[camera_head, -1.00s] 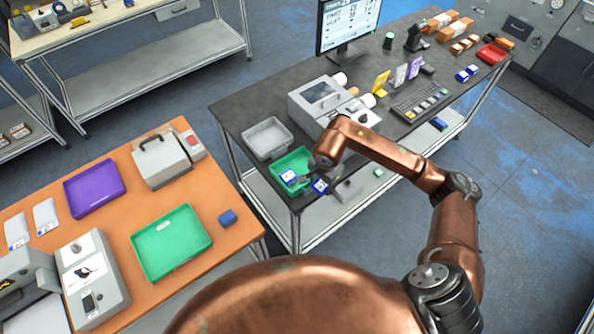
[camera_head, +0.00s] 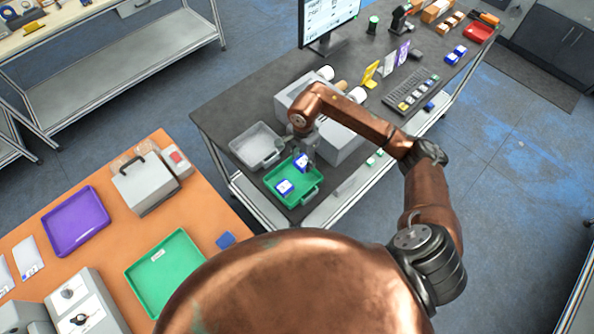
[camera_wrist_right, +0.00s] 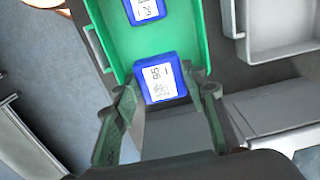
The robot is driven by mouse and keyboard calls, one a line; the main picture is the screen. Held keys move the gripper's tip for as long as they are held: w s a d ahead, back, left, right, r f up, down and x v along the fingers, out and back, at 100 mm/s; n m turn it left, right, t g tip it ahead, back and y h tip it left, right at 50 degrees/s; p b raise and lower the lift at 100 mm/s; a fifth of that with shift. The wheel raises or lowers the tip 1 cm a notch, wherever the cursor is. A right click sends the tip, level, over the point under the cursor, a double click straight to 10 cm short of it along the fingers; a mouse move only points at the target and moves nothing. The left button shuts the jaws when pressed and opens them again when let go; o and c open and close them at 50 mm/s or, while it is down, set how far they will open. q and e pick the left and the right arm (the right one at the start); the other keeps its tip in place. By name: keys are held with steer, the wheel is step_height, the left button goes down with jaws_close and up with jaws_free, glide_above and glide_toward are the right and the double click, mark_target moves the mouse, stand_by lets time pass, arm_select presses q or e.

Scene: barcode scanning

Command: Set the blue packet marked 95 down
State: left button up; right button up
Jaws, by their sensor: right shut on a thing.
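The blue packet marked 95 (camera_wrist_right: 160,78) has a white label and sits between the fingers of my right gripper (camera_wrist_right: 167,98), which is shut on it. In the head view the packet (camera_head: 301,162) and my right gripper (camera_head: 303,157) are at the back right part of the green tray (camera_head: 309,196) on the dark table. I cannot tell whether the packet touches the tray floor. A second blue packet (camera_head: 284,187) lies in the same tray; it also shows at the top of the wrist view (camera_wrist_right: 146,10). My left gripper is not in view.
An empty grey tray (camera_head: 237,150) stands left of the green tray. A grey machine (camera_head: 290,98), a keyboard (camera_head: 428,82) and a monitor (camera_head: 328,22) are farther back. An orange table (camera_head: 110,232) with another green tray (camera_head: 133,275) is at the left.

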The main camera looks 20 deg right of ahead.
mark_target(302, 162)
step_height(302, 162, down, 3)
steer(key=shift+f, duration=0.15)
step_height(302, 162, down, 4)
steer(key=shift+r+p, duration=0.2)
steer(key=shift+p, duration=0.35)
steer(key=shift+f, duration=0.2)
steer(key=o, duration=1.3)
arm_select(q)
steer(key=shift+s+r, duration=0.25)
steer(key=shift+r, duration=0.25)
arm_select(e)
steer(key=shift+r, duration=0.3)
arm_select(q)
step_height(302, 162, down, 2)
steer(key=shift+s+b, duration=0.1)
steer(key=shift+b, duration=1.05)
arm_select(e)
step_height(302, 162, up, 12)
steer(key=shift+f, duration=0.15)
